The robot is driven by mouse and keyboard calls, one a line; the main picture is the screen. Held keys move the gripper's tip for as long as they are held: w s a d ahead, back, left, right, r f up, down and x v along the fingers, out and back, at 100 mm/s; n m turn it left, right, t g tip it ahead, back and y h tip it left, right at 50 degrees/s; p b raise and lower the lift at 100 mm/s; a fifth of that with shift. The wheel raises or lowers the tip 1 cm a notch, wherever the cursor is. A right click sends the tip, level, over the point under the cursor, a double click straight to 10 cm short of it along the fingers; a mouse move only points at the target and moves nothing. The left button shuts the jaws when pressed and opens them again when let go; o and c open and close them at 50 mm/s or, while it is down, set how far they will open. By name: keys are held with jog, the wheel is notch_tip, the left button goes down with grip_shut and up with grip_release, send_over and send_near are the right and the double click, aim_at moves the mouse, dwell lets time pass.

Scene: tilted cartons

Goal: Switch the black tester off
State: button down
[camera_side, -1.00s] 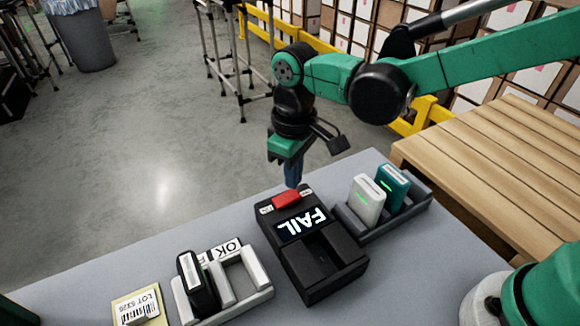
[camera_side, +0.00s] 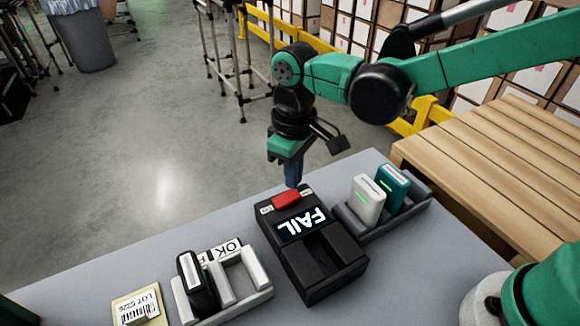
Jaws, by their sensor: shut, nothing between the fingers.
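The black tester (camera_side: 325,268) sits on the grey table, with an empty slot in its near part. Its screen (camera_side: 302,225) is lit and reads FAIL, upside down in this view. A red rocker switch (camera_side: 286,199) is at its far end, between two small white labels too small to read. My gripper (camera_side: 292,184) points down with its blue fingertips shut and empty. The fingertips are right at the far side of the red switch; I cannot tell whether they touch it.
A grey rack (camera_side: 412,207) at the right holds a white device (camera_side: 368,201) and a teal device (camera_side: 392,188). A white rack marked OK (camera_side: 252,287) at the left holds a black device (camera_side: 193,284). A yellow lot card (camera_side: 140,308) lies further left.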

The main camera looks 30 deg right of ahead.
aim_at(296, 192)
jog(key=shift+f, duration=1.15)
dwell(0.5)
jog(key=shift+r, duration=3.5)
jog(key=shift+d+r, duration=0.15)
jog(key=shift+d, duration=0.1)
jog(key=s+d+m+t, duration=0.2)
jog(key=d, duration=0.2)
jog(key=s+d+r+m+t, duration=0.1)
jog(key=s+d+t, duration=0.1)
jog(key=d, duration=0.3)
jog(key=s+d+m+t, duration=0.2)
jog(key=d, duration=0.3)
jog(key=shift+r+m+t, duration=0.2)
jog(key=shift+m+t, duration=0.1)
jog(key=shift+s+d+f, duration=0.2)
jog(key=shift+s+d, duration=0.05)
jog(key=shift+d, duration=0.15)
